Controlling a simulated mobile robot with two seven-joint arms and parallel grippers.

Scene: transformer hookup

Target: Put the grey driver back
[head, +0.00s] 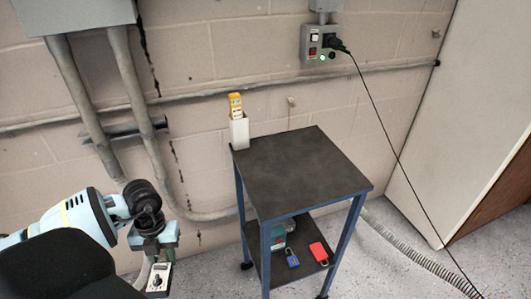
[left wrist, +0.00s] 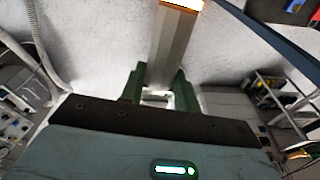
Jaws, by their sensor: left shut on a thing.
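My left gripper (head: 155,242) is at the lower left in the head view, beside the cart and clear of it. It is shut on a pale grey device (head: 158,279) that hangs below the fingers and has a dark round mark on its face. In the left wrist view the green fingers (left wrist: 156,92) close on this long grey body, which runs up to an orange-and-white end (left wrist: 182,4). It looks more like a meter than a driver; I cannot tell for sure. A white upright holder (head: 239,133) stands at the cart's back left corner, with a yellow tool (head: 235,105) in it.
The dark cart top (head: 300,170) is otherwise bare. A red padlock (head: 318,251), a blue padlock (head: 292,258) and a green-grey device lie on the lower shelf. Pipes run along the wall behind.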

